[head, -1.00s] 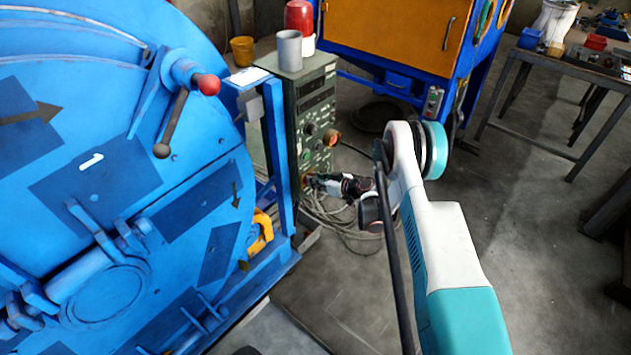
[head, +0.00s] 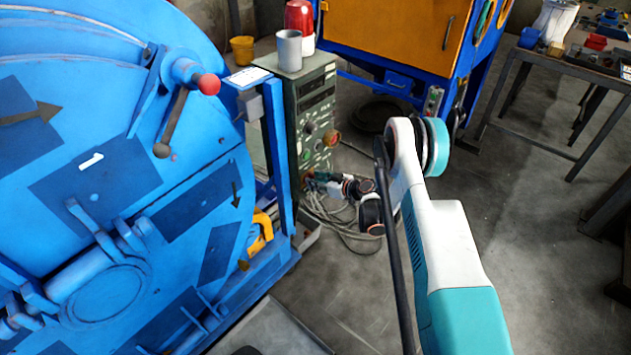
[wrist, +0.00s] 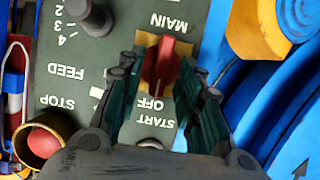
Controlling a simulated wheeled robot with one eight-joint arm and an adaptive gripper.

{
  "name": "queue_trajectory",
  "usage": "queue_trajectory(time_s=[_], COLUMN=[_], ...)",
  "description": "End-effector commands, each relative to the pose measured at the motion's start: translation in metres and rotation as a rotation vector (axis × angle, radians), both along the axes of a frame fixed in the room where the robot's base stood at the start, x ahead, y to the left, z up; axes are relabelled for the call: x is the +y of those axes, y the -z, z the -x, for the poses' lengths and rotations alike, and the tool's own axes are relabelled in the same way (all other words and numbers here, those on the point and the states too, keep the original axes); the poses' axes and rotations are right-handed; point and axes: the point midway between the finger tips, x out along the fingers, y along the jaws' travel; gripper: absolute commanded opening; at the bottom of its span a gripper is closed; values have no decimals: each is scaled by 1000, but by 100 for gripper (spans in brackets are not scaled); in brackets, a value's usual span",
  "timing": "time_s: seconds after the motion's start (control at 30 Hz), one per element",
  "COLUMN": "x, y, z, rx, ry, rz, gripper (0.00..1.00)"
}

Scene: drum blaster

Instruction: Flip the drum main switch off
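The main switch is a red knob (wrist: 161,64) on a yellow plate (wrist: 183,50) on the green control panel (wrist: 120,30). It shows in the wrist view, upside down, with the word MAIN above it and OFF below it. The knob's ridge runs nearly up and down in that view. My gripper (wrist: 160,72) is open, with one finger on each side of the knob; gaps show on both sides and I see no clear contact. In the head view my gripper (head: 312,181) is at the lower front of the green control cabinet (head: 311,112), and the switch is hidden there.
A feed knob (wrist: 92,15) and a red stop button in a brass collar (wrist: 44,141) are on the same panel. The blue drum machine (head: 110,180) stands close to the left of the cabinet. Cables (head: 335,215) lie on the floor below.

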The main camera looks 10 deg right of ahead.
Motion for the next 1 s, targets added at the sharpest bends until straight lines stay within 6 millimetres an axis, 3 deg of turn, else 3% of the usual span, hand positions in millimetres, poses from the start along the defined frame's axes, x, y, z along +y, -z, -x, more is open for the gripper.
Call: queue_trajectory(time_s=[0.43,1.0], x=[-34,-35], y=[-24,-29], z=[47,48], rx=[0,4], ry=[1,1], rz=[0,1], gripper=[33,33])
